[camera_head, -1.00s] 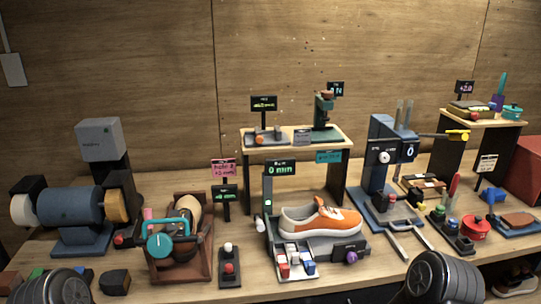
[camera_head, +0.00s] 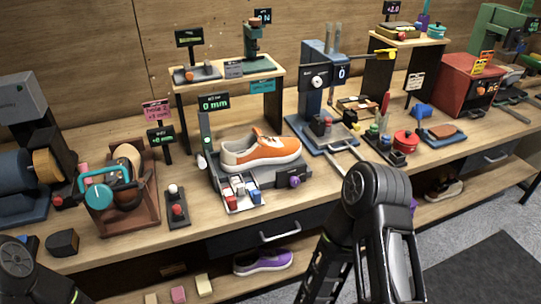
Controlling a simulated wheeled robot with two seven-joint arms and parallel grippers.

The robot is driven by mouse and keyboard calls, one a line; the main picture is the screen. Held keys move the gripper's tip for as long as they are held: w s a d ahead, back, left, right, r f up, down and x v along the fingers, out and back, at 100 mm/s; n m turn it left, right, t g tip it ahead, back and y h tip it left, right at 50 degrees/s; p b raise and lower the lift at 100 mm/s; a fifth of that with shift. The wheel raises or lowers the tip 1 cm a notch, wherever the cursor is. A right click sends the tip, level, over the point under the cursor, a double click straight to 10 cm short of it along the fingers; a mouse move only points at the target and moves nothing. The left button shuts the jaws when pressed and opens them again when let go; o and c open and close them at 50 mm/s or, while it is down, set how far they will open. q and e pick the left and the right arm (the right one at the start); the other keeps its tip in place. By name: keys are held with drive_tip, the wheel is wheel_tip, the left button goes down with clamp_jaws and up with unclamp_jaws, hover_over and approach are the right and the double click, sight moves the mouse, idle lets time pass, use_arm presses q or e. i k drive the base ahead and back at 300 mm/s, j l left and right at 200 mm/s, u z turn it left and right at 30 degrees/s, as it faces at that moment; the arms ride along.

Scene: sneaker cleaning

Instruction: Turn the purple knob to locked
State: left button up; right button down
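The purple knob (camera_head: 294,181) is on the front right of the grey measuring device (camera_head: 262,181). An orange and white sneaker (camera_head: 262,151) rests on top of this device, toe to the left. The device's display (camera_head: 214,102) reads 0 mm in green. The knob's lock marking is too small to read. Part of my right arm stands to the right of and in front of the knob, apart from it. Part of my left arm shows at the lower left corner. Neither gripper's fingers show in the view.
Red, white and blue blocks sit at the device's front left. A board with red and white buttons (camera_head: 176,207) is left of it. A blue press (camera_head: 315,95) stands to the right. A drawer handle (camera_head: 280,232) and a lower shelf with a purple shoe (camera_head: 262,262) are below.

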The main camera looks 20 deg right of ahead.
sight(294, 181)
drive_tip(key=k+l, duration=0.4)
drive_tip(key=z, duration=1.7)
drive_tip(key=l, duration=0.1)
